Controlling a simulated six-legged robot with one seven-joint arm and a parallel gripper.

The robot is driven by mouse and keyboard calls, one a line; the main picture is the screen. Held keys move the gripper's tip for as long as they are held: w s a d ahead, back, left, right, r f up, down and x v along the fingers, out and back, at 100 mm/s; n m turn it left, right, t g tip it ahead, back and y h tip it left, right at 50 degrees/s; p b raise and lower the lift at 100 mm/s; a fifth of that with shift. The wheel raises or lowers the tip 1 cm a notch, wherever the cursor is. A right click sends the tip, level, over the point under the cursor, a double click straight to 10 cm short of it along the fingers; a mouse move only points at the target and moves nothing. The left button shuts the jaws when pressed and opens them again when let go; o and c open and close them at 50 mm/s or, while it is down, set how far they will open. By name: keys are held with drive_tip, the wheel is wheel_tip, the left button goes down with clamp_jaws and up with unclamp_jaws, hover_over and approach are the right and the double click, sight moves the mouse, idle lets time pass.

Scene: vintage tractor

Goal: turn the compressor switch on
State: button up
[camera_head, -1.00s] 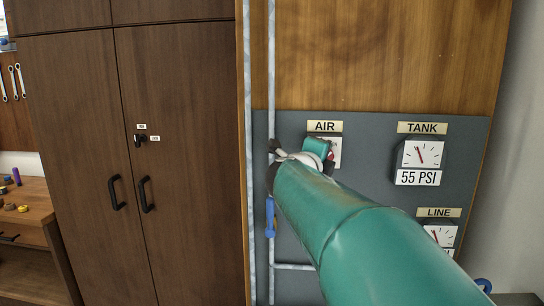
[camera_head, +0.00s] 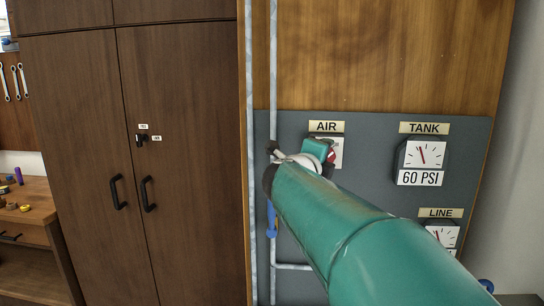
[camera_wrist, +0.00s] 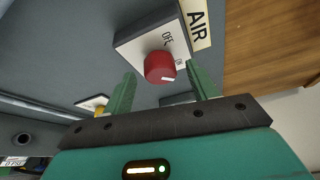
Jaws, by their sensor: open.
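The compressor switch is a red knob (camera_wrist: 159,66) on a white plate (camera_wrist: 136,48) marked OFF and ON, beside the AIR label (camera_wrist: 198,22). A pale mark shows on the knob's lower right, on the side of the ON lettering. My gripper (camera_wrist: 160,73) is open, with its green fingers on either side of the knob in the wrist view. I cannot tell whether they touch it. In the head view my arm largely covers the switch; a bit of the red knob (camera_head: 331,155) shows beside my gripper (camera_head: 320,150).
The TANK gauge (camera_head: 421,154) reads 60 PSI, and the LINE gauge (camera_head: 441,235) is below it, partly hidden by my arm. Grey pipes (camera_head: 272,90) with a blue handle (camera_head: 271,219) run left of the switch. A wooden cabinet (camera_head: 190,120) stands farther left.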

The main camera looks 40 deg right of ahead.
drive_tip(key=f+v, duration=0.1)
drive_tip(key=v, duration=1.1)
drive_tip(key=shift+r, duration=0.4)
